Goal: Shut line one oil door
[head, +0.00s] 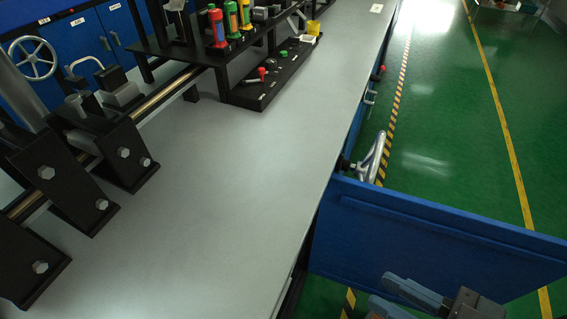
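A blue door (430,232) stands swung open at the lower right, sticking out from the bench front over the green floor. Its hinge side is by the bench edge; its label, if any, does not show. My gripper (380,291) is at the bottom edge of the view, in front of the lower part of the door. Its two grey fingers are apart with nothing seen between them. I cannot tell whether a finger touches the door. The opening behind the door is hidden below the bench top.
The grey bench top (215,200) is mostly bare. Black brackets (115,155) stand on its left, and a black control panel (275,80) lies at the back. A silver handwheel (372,155) juts from the bench front behind the door. The green floor (450,120) at right is clear.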

